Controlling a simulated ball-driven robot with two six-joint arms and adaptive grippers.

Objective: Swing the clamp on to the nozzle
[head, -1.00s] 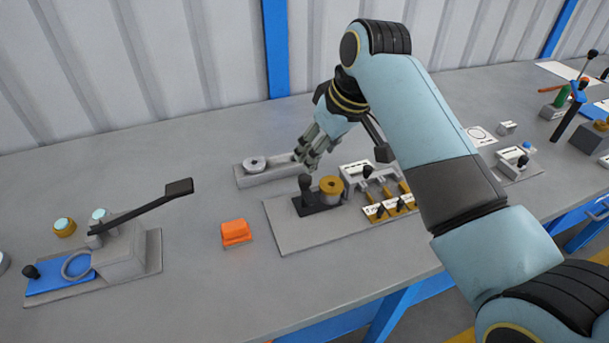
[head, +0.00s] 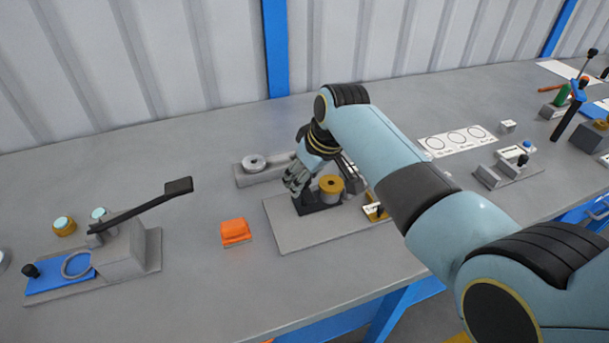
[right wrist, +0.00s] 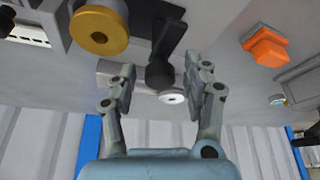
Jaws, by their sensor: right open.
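The black clamp (head: 315,204) lies low on a grey base plate (head: 285,230), beside the brass nozzle (head: 331,185). In the right wrist view the clamp's arm ends in a round black knob (right wrist: 160,74). The brass nozzle (right wrist: 97,30) is to the left of that arm. My right gripper (head: 293,186) is at the clamp's knob, which it hides in the head view. In the right wrist view its open fingers (right wrist: 160,82) stand on either side of the knob, with a gap on both sides. My left gripper is not in view.
A grey block with a silver ring (head: 254,163) sits just behind the gripper. An orange block (head: 235,231) lies to the left of the plate. My right arm hides part of the plate's right side.

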